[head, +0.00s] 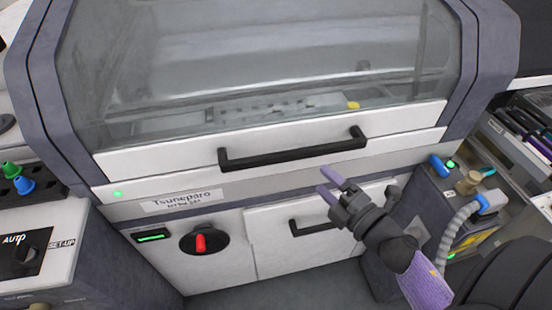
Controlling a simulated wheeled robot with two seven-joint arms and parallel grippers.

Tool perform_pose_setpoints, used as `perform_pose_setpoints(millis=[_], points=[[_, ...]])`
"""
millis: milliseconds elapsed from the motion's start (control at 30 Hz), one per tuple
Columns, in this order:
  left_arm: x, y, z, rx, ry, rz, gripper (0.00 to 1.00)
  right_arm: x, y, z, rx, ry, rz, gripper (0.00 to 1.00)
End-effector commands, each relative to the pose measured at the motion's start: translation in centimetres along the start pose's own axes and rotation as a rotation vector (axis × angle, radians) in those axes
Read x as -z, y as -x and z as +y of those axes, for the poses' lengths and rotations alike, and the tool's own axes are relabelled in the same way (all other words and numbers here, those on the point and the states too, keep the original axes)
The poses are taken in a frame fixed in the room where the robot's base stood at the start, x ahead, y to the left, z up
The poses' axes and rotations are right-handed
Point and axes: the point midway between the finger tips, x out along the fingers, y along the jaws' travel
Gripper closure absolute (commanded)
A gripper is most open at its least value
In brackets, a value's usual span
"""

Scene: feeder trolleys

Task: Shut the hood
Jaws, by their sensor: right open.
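The hood (130,161) is a large clear window in a dark grey frame, with a white lower rail and a black bar handle (292,152). It is down over the front of the machine, and I see no clear gap between its lower rail and the white front strip below. My right gripper (329,185) is open and empty, its purple fingertips a little below and near the right end of the handle, apart from it. My left gripper is out of the picture.
Below the hood are a red rotary switch (200,243) and a drawer front with a black handle (308,226). A control box with an AUTO/SET-UP knob (20,248) stands at left. A grey unit with hoses and blue fittings (452,200) stands close to the right of my gripper.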

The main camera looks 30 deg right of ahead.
Motion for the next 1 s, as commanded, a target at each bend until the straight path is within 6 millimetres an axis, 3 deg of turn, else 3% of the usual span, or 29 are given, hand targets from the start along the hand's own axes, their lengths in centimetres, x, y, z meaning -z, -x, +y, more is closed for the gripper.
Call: perform_pose_setpoints(millis=[200,400,767,867,1000], points=[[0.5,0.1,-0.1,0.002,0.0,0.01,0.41,0.0,-4.8,0.3,-0.007,0.006,0.002,0.26],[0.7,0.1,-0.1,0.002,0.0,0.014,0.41,0.0,-8.4,0.1,-0.004,0.0,0.0,0.26],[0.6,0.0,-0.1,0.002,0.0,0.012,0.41,0.0,-9.6,0.0,-0.002,-0.002,-0.001,0.26],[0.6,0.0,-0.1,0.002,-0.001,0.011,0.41,0.0,-9.6,0.0,-0.001,-0.003,-0.001,0.41],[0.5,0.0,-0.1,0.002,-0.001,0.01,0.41,0.0,-9.6,0.0,-0.001,-0.003,-0.001,0.71]])
